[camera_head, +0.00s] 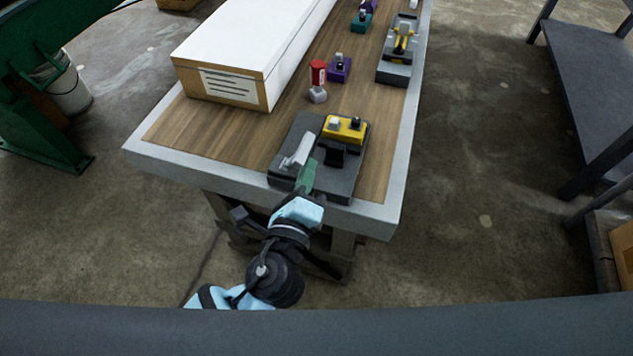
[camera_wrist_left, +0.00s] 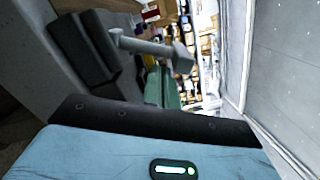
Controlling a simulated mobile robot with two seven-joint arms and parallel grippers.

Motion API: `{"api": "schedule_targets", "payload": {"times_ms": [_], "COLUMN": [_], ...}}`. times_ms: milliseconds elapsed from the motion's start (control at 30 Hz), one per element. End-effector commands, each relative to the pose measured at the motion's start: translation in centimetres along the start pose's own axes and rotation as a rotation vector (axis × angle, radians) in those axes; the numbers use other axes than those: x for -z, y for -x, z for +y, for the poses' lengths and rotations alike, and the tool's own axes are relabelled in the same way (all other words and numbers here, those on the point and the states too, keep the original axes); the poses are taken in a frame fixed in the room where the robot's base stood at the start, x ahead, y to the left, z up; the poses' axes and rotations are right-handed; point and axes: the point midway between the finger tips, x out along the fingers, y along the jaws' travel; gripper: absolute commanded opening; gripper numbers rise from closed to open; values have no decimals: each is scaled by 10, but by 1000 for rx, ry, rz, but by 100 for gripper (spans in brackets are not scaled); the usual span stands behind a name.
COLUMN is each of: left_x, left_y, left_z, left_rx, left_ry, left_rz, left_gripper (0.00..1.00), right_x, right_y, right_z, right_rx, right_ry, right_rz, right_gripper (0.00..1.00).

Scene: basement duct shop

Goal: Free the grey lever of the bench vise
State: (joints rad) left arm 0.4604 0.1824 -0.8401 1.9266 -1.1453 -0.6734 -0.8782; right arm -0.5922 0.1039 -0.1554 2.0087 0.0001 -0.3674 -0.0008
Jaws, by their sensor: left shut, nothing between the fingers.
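The bench vise (camera_head: 345,180) is a dark grey block at the near end of the bench. It has a yellow part (camera_head: 345,130) on top with a white and a black knob. Its light grey lever (camera_head: 298,153) slants up on the vise's left side. In the left wrist view the lever (camera_wrist_left: 145,45) is a bar with a blocky end. My left gripper (camera_head: 306,178), with green fingers, is shut and empty. It is just in front of the lever, at the vise's near edge; contact cannot be told. The fingers also show in the left wrist view (camera_wrist_left: 163,88). My right gripper is not in view.
A long white-topped box (camera_head: 255,45) lies on the bench at the left. A red cylinder on a grey base (camera_head: 318,75), a purple block (camera_head: 340,69) and another grey device (camera_head: 398,60) stand farther back. Bare bench top (camera_head: 388,130) lies right of the vise.

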Motion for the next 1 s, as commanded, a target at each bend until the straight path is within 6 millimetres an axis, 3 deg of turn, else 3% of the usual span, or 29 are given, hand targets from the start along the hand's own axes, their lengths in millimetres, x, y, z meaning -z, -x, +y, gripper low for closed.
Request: {"api": "schedule_targets", "payload": {"times_ms": [1000], "left_x": [-10], "left_y": [-1], "left_z": [-2], "left_rx": [-7], "left_ry": [91], "left_rz": [-1], "left_gripper": [0], "right_x": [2], "right_y": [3], "right_z": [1], "right_rx": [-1], "right_ry": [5], "right_rz": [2], "right_gripper": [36]}}
